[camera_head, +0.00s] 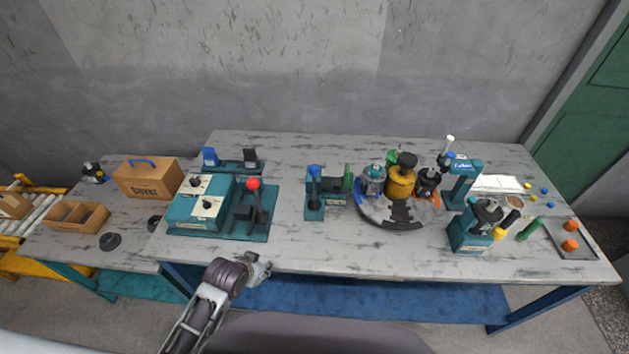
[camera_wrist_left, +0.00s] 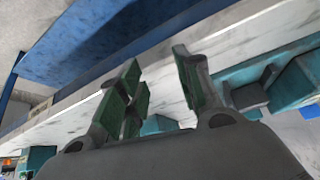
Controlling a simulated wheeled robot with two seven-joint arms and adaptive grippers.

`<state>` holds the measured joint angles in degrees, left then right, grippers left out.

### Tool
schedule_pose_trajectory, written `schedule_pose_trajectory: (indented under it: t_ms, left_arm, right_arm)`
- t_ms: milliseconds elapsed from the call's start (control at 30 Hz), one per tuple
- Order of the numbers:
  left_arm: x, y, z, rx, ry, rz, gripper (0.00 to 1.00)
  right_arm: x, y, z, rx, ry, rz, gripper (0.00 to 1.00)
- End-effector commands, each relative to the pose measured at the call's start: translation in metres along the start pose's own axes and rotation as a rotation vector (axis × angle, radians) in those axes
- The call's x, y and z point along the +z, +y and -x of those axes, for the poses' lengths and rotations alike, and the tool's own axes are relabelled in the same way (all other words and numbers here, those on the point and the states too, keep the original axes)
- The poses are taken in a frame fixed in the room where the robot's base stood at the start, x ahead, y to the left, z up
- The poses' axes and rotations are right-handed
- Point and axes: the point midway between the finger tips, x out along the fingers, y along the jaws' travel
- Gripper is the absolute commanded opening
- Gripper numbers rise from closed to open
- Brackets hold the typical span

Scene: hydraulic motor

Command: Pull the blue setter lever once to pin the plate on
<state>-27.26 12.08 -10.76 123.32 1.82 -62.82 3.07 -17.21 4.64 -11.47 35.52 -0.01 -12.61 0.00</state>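A lever with a blue knob (camera_head: 314,172) stands upright on a small teal bench unit (camera_head: 314,209) in the middle of the table. Beside it on the right is a dark cylinder (camera_head: 332,185) with a green disc (camera_head: 348,178) at its end. I cannot tell which part is the plate to be pinned. My left gripper (camera_head: 264,268) is at the table's front edge, below and left of the blue lever and apart from it. In the left wrist view its green-padded fingers (camera_wrist_left: 162,93) are spread, with nothing between them. My right gripper is not in view.
A teal machine (camera_head: 203,204) with a red-knobbed lever (camera_head: 254,184) stands left of the blue lever. A round turntable (camera_head: 378,215) with several motor parts is to the right. The table strip in front of the blue lever is clear.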

Motion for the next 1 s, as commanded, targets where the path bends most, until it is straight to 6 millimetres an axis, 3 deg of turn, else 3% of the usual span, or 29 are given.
schedule_pose_trajectory:
  t_ms: [567,1000]
  left_arm:
    - [-0.086,0.011,-0.008,0.067,0.367,-0.062,0.35]
    - [-0.150,0.024,0.010,0.183,0.700,-0.111,0.35]
  right_arm:
    - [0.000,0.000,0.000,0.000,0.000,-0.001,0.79]
    - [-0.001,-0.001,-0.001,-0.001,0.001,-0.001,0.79]
